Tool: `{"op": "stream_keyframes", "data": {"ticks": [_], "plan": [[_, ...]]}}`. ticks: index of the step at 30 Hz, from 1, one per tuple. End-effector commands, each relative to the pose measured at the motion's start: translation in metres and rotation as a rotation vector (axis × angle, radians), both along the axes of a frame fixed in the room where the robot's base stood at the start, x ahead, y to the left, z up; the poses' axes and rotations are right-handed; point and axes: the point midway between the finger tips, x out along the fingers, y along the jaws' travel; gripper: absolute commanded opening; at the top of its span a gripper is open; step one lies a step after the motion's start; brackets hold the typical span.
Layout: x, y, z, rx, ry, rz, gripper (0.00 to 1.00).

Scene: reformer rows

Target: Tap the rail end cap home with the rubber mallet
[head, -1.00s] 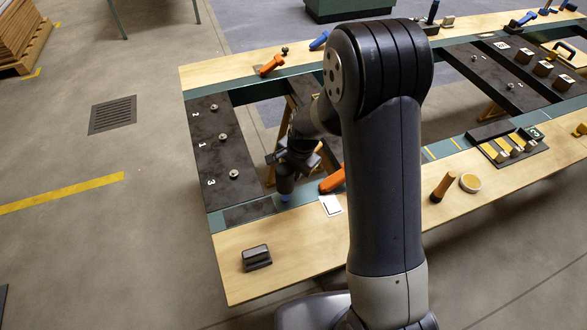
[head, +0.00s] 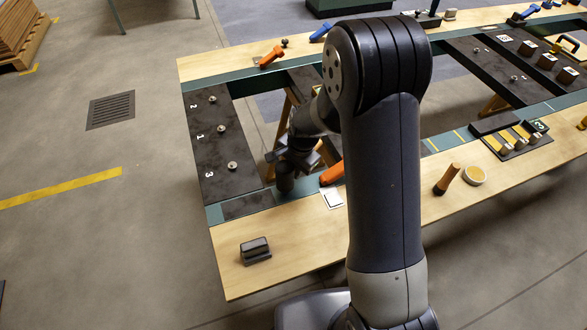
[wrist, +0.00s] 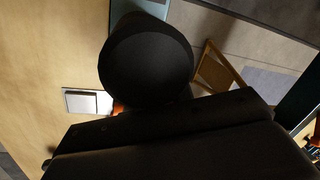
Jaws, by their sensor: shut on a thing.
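My gripper (head: 297,158) is shut on the rubber mallet and is over the near green rail, left of my upper arm. The mallet's dark, round head (head: 286,184) hangs below the gripper, close above or on the rail; I cannot tell if it touches. In the wrist view the black mallet head (wrist: 148,62) fills the upper middle, and the dark gripper body covers the bottom. The mallet's handle is hidden. I cannot make out the rail end cap; the mallet head may hide it.
An orange clamp (head: 331,173) and a white card (head: 333,199) lie just right of the mallet. A dark block (head: 255,250) sits on the near wooden board (head: 300,245). A dark plate (head: 212,140) with numbered knobs lies left.

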Motion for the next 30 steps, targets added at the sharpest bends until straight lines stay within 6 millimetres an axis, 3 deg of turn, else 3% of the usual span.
{"op": "stream_keyframes", "data": {"ticks": [1, 6, 26, 30], "plan": [[0.001, 0.0, 0.012, 0.0, -0.003, 0.0, 0.0], [0.001, 0.0, 0.024, 0.0, -0.002, 0.001, 0.0], [-0.001, 0.002, 0.026, -0.004, -0.017, -0.001, 0.0], [-0.001, 0.002, 0.016, -0.004, -0.017, -0.001, 0.0]]}}
